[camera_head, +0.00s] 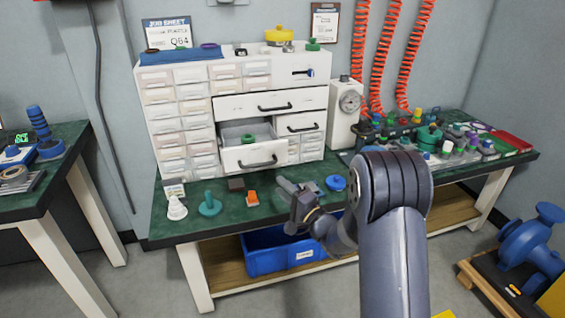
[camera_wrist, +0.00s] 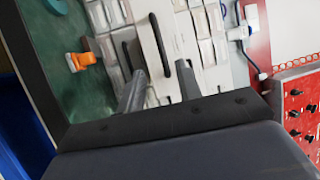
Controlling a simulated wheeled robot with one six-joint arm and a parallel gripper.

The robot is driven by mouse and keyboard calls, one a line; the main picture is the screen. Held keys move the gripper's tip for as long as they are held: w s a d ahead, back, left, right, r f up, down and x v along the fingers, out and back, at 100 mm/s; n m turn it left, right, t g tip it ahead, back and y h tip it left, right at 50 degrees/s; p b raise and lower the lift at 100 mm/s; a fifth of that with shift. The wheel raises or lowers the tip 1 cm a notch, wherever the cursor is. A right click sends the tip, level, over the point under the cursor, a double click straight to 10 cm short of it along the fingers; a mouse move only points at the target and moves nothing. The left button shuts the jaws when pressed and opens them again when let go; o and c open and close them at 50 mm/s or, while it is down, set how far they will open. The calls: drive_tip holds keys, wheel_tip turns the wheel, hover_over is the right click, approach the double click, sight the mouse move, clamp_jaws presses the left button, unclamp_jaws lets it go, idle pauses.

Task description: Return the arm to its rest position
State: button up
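My gripper (camera_head: 296,186) is in front of the workbench, over its front edge in the head view. In the wrist view its two fingers (camera_wrist: 160,84) stand apart with nothing held between them. The drawer fronts and dark handles of the white cabinet show beyond the fingers. My arm reaches up from the lower right of the head view and bends down toward the bench. The contact between gripper and bench cannot be seen, but the gripper appears clear of it.
The cabinet (camera_head: 184,80) has an open drawer (camera_head: 252,156) holding a green part. A teal part (camera_head: 210,205), an orange item (camera_head: 252,198) and a blue ring (camera_head: 336,183) lie on the bench near my gripper. A blue bin (camera_head: 272,257) sits below.

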sight(261, 165)
drive_tip(key=x, duration=1.1)
drive_tip(key=shift+w+f+b, duration=0.1)
drive_tip(key=shift+w+b, duration=0.15)
drive_tip(key=shift+b, duration=0.15)
